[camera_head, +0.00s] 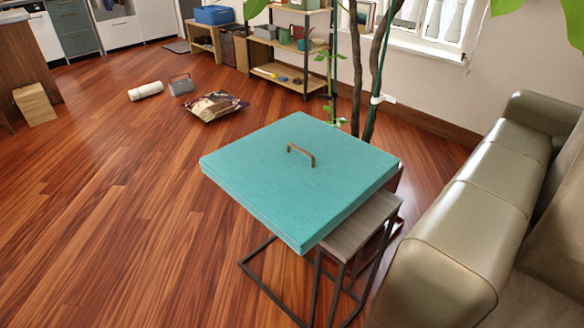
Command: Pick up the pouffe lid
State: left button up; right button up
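The pouffe lid (265,185) is a flat, square teal slab with a small bronze handle (301,154) standing up at the middle of its top. It lies over a small table with a grey wood top (362,222) and dark metal legs, and overhangs it toward the left. Whatever else is under the lid is mostly hidden; a dark reddish edge shows behind its right corner. Neither of my grippers is in view.
A beige sofa (470,215) stands close on the right. Plant stems (366,75) rise just behind the lid. A patterned cushion (211,106), a white roll (146,91) and a grey speaker-like box (181,85) lie on the wooden floor.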

aim_at(301, 176)
jog(key=z, duration=4.55)
jog(key=u, duration=4.55)
jog(key=i+j+z, duration=0.15)
jog(key=j, duration=0.2)
jog(key=i+j+z, duration=0.15)
jog(key=j, duration=0.2)
jog(key=i+j+z, duration=0.15)
jog(key=j, duration=0.2)
jog(key=i+j+z, duration=0.15)
jog(key=j, duration=0.2)
jog(key=j+z, duration=0.2)
jog(key=j, duration=0.2)
